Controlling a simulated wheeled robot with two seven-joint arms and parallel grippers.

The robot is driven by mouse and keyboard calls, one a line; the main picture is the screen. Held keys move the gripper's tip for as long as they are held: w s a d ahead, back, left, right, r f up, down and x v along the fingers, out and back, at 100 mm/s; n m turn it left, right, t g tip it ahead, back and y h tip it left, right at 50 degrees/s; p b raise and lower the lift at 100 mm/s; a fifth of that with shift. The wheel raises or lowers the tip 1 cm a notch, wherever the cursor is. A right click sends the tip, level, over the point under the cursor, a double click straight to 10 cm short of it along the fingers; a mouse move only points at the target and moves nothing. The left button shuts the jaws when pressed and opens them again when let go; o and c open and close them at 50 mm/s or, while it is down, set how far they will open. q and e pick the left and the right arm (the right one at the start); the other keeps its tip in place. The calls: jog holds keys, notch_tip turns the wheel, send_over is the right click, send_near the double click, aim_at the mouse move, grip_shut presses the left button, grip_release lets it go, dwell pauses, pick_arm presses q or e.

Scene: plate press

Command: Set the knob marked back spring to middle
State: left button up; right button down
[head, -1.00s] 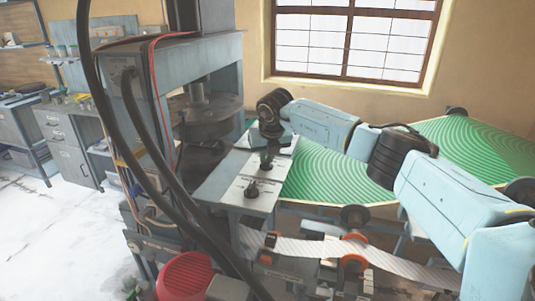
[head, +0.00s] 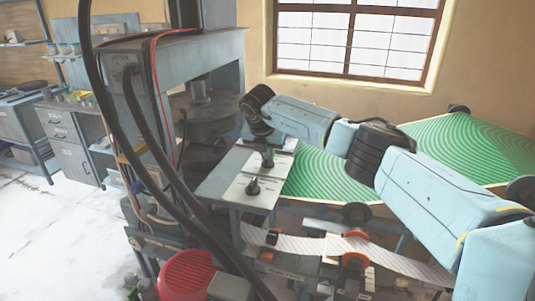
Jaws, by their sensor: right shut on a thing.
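A grey control panel (head: 224,192) in front of the press carries a row of dark knobs on white label plates. The near knob (head: 253,186) and the middle knob (head: 267,158) are in plain view. The lettering is too small to read, so I cannot tell which is marked back spring. My right gripper (head: 262,135) points down at the far end of the panel, beyond the middle knob. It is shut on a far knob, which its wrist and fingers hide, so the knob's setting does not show. My left gripper is out of view.
The grey press (head: 200,55) stands behind and left of the panel, with thick black hoses (head: 150,150) in front. A green patterned sheet (head: 330,180) lies to the right under my right arm. A striped strip (head: 325,247) and red motor (head: 187,275) are below.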

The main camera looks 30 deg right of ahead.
jog(key=shift+r, duration=0.1)
jog(key=c, duration=1.5)
grip_release()
jog(key=shift+o, duration=0.2)
jog(key=b+v, duration=0.1)
jog(key=v, duration=1.2)
jog(key=shift+r, duration=0.15)
jog(key=shift+a, duration=0.1)
